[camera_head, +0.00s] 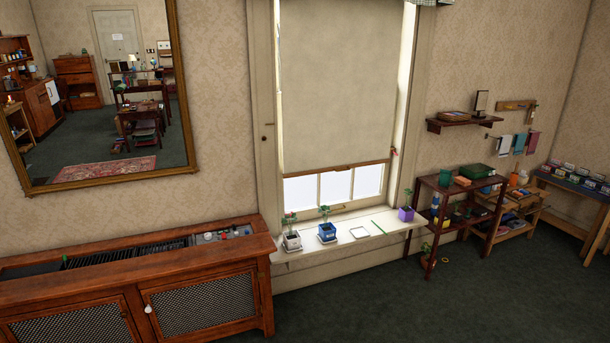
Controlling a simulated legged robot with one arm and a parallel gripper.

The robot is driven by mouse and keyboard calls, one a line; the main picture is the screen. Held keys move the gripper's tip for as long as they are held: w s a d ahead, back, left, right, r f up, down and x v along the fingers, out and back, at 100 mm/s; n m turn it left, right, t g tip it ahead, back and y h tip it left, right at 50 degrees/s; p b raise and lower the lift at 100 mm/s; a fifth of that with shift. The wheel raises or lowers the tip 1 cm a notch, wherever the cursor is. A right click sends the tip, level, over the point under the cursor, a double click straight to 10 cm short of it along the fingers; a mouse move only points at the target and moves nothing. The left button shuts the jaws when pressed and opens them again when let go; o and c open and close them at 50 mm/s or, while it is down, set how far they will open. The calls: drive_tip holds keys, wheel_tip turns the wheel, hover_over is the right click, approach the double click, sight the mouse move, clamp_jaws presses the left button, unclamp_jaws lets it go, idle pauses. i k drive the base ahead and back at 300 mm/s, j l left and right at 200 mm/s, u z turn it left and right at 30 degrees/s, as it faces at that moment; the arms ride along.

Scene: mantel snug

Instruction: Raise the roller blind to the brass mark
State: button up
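The beige roller blind (338,90) hangs in the window at the centre. It covers most of the glass, with a brown bottom bar (335,167) low in the frame. Bare panes (335,187) show in a strip below the bar. A small dark fitting (265,137) sits on the left window casing; I cannot tell whether it is the brass mark. A small red item (393,152) is at the blind's right edge, too small to make out. The top of the blind is cut off by the picture's edge. My gripper is not in view.
The white sill (345,247) holds potted plants in white, blue (327,233) and purple (406,214) pots. A wooden cabinet (190,270) stands at left below a mirror (120,80). Shelves (455,215) stand at right. The green carpet (400,305) in front is clear.

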sight(341, 58)
drive_tip(key=i, duration=1.9)
drive_tip(key=i+z, duration=0.15)
drive_tip(key=i, duration=0.35)
drive_tip(key=i+j+z, duration=0.15)
drive_tip(key=i, duration=0.35)
drive_tip(key=i+j+z, duration=0.1)
drive_tip(key=i, duration=0.4)
drive_tip(key=i+j+z, duration=0.15)
drive_tip(key=i+j, duration=0.15)
drive_tip(key=i, duration=0.2)
